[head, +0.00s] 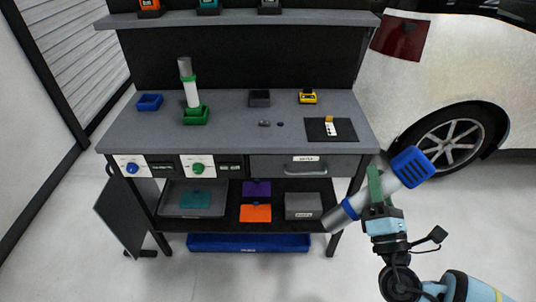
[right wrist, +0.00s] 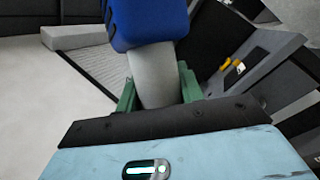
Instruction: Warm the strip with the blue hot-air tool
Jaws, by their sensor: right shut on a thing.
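The blue hot-air tool (head: 412,167) has a pale grey body with a blue cap and a blue collar. My right gripper (head: 376,188) is shut around its body and holds it tilted, right of the bench and in front of the car. In the right wrist view its blue cap (right wrist: 150,22) is at the top, and its body lies between my green fingers (right wrist: 158,92). A small white and yellow strip (head: 329,126) lies on a dark mat (head: 347,129) at the bench top's right; the mat also shows in the right wrist view (right wrist: 256,68). My left gripper is not in view.
A green-collared tool (head: 192,93) stands in a green holder (head: 196,115). An empty blue holder (head: 149,102), a dark box (head: 260,98) and a yellow item (head: 307,97) are on the bench (head: 235,140). A car (head: 460,60) is at right. The bench's front middle is clear.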

